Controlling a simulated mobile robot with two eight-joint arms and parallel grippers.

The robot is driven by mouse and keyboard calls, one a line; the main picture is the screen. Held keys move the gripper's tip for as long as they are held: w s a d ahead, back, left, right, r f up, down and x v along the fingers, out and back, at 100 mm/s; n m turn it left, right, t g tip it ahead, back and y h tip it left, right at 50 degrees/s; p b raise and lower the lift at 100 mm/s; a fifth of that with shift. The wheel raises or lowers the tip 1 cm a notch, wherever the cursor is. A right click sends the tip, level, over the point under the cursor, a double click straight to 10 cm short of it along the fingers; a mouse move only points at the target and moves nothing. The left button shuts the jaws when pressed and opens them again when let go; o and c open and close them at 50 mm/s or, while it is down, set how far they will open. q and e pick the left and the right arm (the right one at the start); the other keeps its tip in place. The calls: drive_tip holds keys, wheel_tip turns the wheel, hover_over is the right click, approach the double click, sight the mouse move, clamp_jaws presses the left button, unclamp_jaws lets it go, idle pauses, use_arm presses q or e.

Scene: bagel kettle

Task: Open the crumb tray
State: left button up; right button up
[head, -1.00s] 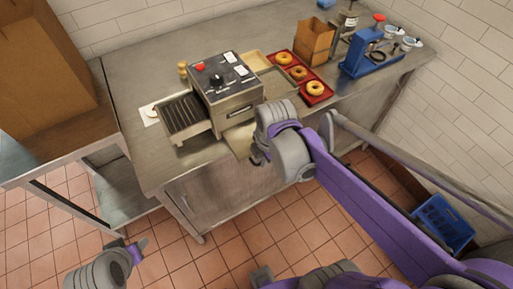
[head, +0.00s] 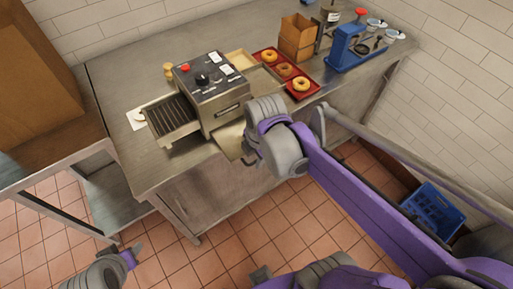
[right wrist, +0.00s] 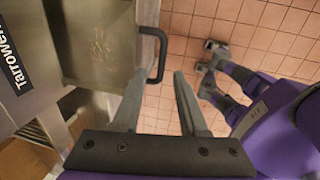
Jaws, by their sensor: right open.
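The metal toaster (head: 222,108) stands on the counter. Its crumb tray (head: 228,138) sticks out from the lower front, past the counter's front edge. In the right wrist view the tray (right wrist: 98,50) shows its flat floor with orange-brown crumbs. Its black handle (right wrist: 163,50) is on the outer edge. My right gripper (right wrist: 158,75) is open, its fingertips around the handle's near end in the picture; I cannot tell whether they touch it. In the head view the right gripper (head: 248,152) is partly hidden by its own wrist. My left gripper (head: 136,250) is low at the left, away from the counter.
A slatted rack (head: 172,115) projects from the toaster's left side. A red tray (head: 300,93) with bagels, a brown box (head: 297,38) and a blue device (head: 345,48) stand to the right. A blue crate (head: 432,210) is on the floor. Floor before the counter is open.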

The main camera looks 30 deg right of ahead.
wheel_tip(320, 180, up, 9)
drive_tip(key=s, duration=0.1)
drive_tip(key=shift+s+r+p, duration=0.2)
drive_tip(key=shift+s+p, duration=0.15)
idle(0.3)
drive_tip(key=s+a+f+m+t, duration=0.2)
drive_tip(key=f+m, duration=0.3)
drive_tip(key=m, duration=0.4)
drive_tip(key=s+a+f+m+t, duration=0.1)
drive_tip(key=f+m, duration=0.3)
drive_tip(key=m, duration=0.5)
drive_tip(key=shift+s+a+f+m+t, duration=0.3)
drive_tip(key=shift+s+a+f+t, duration=0.1)
drive_tip(key=shift+a, duration=0.1)
